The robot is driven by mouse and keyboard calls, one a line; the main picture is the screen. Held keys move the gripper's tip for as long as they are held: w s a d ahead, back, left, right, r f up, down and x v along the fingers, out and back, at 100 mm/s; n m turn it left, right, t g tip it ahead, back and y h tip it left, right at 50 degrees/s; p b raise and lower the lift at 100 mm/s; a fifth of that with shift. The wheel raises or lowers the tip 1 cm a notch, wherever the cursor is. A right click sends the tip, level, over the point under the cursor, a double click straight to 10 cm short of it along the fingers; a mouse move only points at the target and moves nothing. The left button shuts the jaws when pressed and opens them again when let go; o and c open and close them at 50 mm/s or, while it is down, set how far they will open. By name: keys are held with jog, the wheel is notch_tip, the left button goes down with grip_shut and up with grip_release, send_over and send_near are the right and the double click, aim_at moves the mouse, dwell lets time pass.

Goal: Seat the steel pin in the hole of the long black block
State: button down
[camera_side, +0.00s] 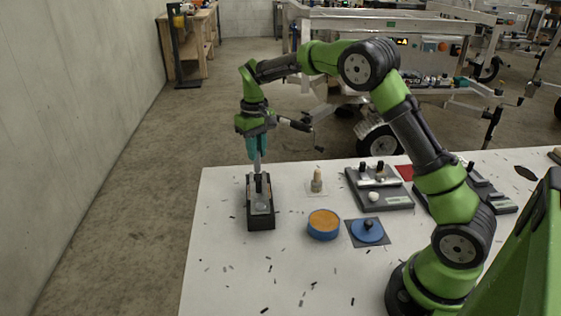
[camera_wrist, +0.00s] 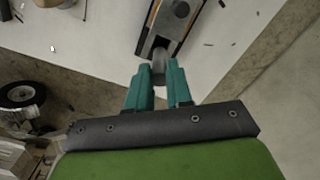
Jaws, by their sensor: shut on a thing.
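My gripper (camera_side: 257,154), with teal fingers, points down and is shut on the grey steel pin (camera_side: 257,164). The pin hangs upright over the far end of the long black block (camera_side: 261,223). A dark upright part shows just below the pin, and I cannot tell whether the pin's lower end is in a hole or above it. In the wrist view, the pin (camera_wrist: 160,56) sits between the teal fingertips (camera_wrist: 160,72), at the near end of the block (camera_wrist: 149,28). The fingers and pin hide that end of the block.
The block stands near the white table's left edge (camera_side: 197,220). To its right are an orange-topped blue round container (camera_side: 323,224), a blue disc with a black knob (camera_side: 367,231), a small post (camera_side: 316,181) and a grey fixture (camera_side: 385,198). Small dark bits lie scattered in front.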

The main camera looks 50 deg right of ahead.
aim_at(258, 171)
jog(key=shift+f, duration=3.15)
jog(key=shift+f, duration=0.1)
jog(key=c, duration=1)
grip_release()
jog(key=shift+f, duration=0.1)
